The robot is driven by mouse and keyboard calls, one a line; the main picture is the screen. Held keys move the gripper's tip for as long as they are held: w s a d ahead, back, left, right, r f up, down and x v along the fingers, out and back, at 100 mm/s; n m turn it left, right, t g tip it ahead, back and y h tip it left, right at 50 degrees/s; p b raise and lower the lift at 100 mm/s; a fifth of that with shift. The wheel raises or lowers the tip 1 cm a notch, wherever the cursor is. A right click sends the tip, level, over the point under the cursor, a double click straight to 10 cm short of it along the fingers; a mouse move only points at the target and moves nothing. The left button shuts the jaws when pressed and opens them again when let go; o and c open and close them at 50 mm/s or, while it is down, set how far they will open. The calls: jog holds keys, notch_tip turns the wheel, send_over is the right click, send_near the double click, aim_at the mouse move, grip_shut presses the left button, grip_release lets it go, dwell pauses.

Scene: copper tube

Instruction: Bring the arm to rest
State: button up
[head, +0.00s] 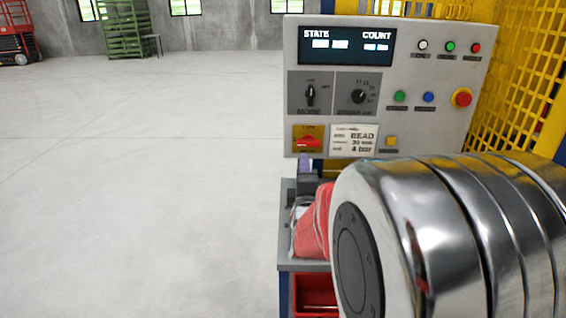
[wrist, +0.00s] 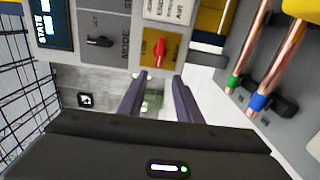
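My gripper (wrist: 160,77) is in the wrist view, its two dark fingers apart with nothing between them. It is open, close to the control panel and its red switch (wrist: 160,52). In the head view my large silver arm link fills the lower right and hides most of the gripper.
The grey control panel (head: 440,100) has knobs, buttons and a lit display (head: 346,46). A red bin (head: 315,297) and a red cloth-like thing (head: 312,225) are below it. Yellow mesh guarding (head: 525,75) stands at right. Open floor (head: 140,190) lies at left, with a green rack (head: 124,28) far back.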

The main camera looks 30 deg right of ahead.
dwell(0.3)
jog(key=a+f+m+g+y, duration=0.1)
jog(key=f+m, duration=0.1)
jog(key=f, duration=0.2)
jog(key=s+a+f+m+g+y, duration=0.1)
jog(key=a+f+m+g+y, duration=0.1)
jog(key=f, duration=0.1)
jog(key=s+a+f+m+g+y, duration=0.1)
jog(key=f+m, duration=0.1)
jog(key=f, duration=0.2)
jog(key=shift+s+a+f+m+g+y, duration=0.15)
jog(key=shift+a+f+m+g+y, duration=0.15)
jog(key=shift+a+f+m+y, duration=0.1)
jog(key=s+a, duration=0.1)
jog(key=s+a+f+m+g+y, duration=0.1)
jog(key=a, duration=0.1)
jog(key=s+a+m+g+y, duration=0.1)
jog(key=a, duration=0.1)
jog(key=shift+f, duration=0.4)
jog(key=s+a+r+m+g+y, duration=0.1)
jog(key=s+a+r, duration=0.3)
jog(key=s+a, duration=0.3)
jog(key=s+a+r+m+g+y, duration=0.1)
jog(key=s+a+r, duration=0.3)
jog(key=s+a, duration=0.4)
jog(key=a+y, duration=0.1)
jog(key=a, duration=0.3)
jog(key=shift+s+r+g+y, duration=0.25)
jog(key=shift+r+g+y, duration=0.05)
jog(key=shift+r, duration=0.1)
